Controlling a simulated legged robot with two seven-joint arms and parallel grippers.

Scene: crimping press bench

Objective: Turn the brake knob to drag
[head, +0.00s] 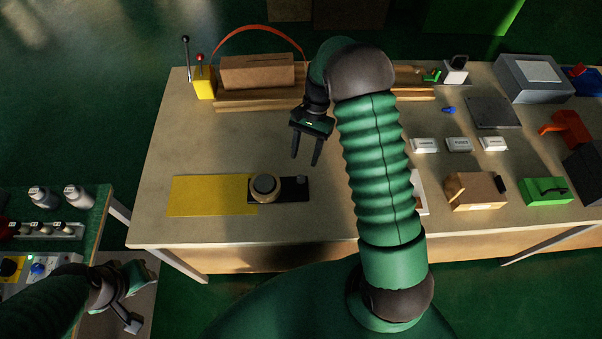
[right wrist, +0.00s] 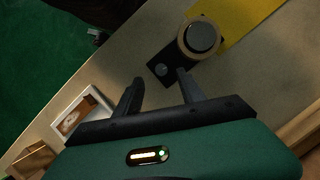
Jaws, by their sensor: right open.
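A black plate (head: 284,196) lies on the bench at the edge of a yellow mat. It carries a large round grey-topped knob with a tan ring (head: 265,186) and a small grey knob (head: 300,180). No label is legible, so I cannot tell which is the brake knob. The right wrist view shows the large knob (right wrist: 202,38) and the small knob (right wrist: 161,69) too. My right gripper (head: 305,161) is open and empty, above the bench behind the plate, its fingers pointing down. My left gripper (head: 134,296) is at the lower left, away from the plate; its jaws are unclear.
The yellow mat (head: 205,195) lies left of the plate. A yellow box with levers (head: 203,84) and a cardboard box (head: 257,72) stand at the back.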

